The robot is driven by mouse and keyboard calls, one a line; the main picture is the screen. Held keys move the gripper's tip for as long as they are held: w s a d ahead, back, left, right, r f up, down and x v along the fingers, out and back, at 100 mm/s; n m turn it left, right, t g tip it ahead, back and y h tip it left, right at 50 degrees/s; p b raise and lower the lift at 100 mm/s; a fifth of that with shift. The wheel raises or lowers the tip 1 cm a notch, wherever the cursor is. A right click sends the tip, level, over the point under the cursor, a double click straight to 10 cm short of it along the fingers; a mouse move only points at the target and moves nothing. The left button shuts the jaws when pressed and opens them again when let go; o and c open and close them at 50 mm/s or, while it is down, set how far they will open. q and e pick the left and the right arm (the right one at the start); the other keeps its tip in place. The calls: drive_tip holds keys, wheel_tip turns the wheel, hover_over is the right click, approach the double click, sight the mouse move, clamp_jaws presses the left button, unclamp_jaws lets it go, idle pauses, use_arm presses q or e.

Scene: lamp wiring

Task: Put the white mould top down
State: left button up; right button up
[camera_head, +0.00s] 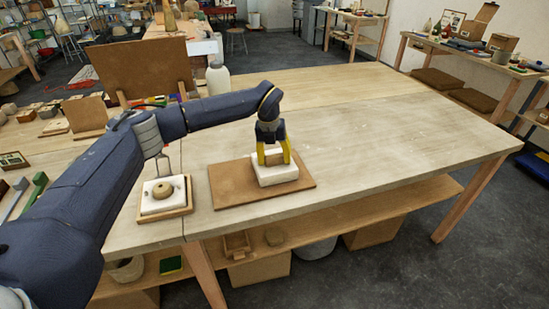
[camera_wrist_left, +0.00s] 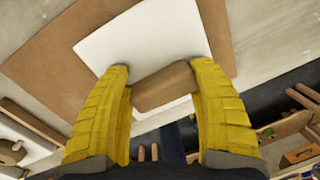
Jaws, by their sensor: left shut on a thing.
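The white mould top (camera_head: 277,177) is a pale block with a wooden grip (camera_wrist_left: 165,86) on its upper face. It is at the brown board (camera_head: 235,190) on the table, and I cannot tell whether a thin gap lies under it. My left gripper (camera_head: 273,156) is above it with yellow fingers pointing down, shut on the wooden grip. In the left wrist view the white slab (camera_wrist_left: 145,42) shows beyond the fingers, over the brown board (camera_wrist_left: 52,62). My right gripper is in neither view.
Another white piece (camera_head: 152,206) with a round wooden knob (camera_head: 163,190) sits on a small wooden base to the left, below my arm. A pale bottle (camera_head: 218,79) and an upright brown panel (camera_head: 140,68) stand behind. The table's right side (camera_head: 400,130) is clear.

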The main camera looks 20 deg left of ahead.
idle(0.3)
use_arm(q)
drive_tip(key=o, duration=1.6)
wheel_tip(320, 180, up, 12)
drive_tip(key=s, duration=0.1)
drive_tip(key=shift+a, duration=0.45)
